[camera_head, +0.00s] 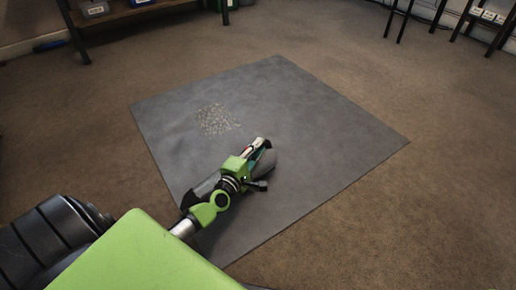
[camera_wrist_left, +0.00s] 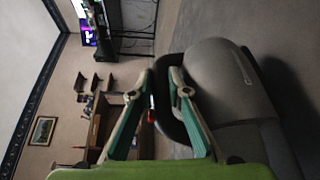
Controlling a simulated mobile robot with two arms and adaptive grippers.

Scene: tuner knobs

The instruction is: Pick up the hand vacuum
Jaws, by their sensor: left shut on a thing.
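The hand vacuum (camera_head: 267,161) is grey with a dark handle and is partly hidden behind my left gripper in the head view. In the left wrist view its rounded grey body (camera_wrist_left: 222,78) is on the right, with the dark handle loop beside it. My left gripper (camera_head: 266,146) is shut on the hand vacuum, at its handle; the fingers (camera_wrist_left: 164,80) show on both sides of the handle in the left wrist view. I cannot tell whether the vacuum touches the mat or hangs just above it. My right gripper is not in view.
A grey mat (camera_head: 330,130) lies on the brown carpet (camera_head: 440,200). A patch of small crumbs (camera_head: 214,119) lies on the mat beyond the gripper. A shelf (camera_head: 130,12) stands at the back left, and dark furniture legs (camera_head: 400,20) at the back right. The mat's right side is clear.

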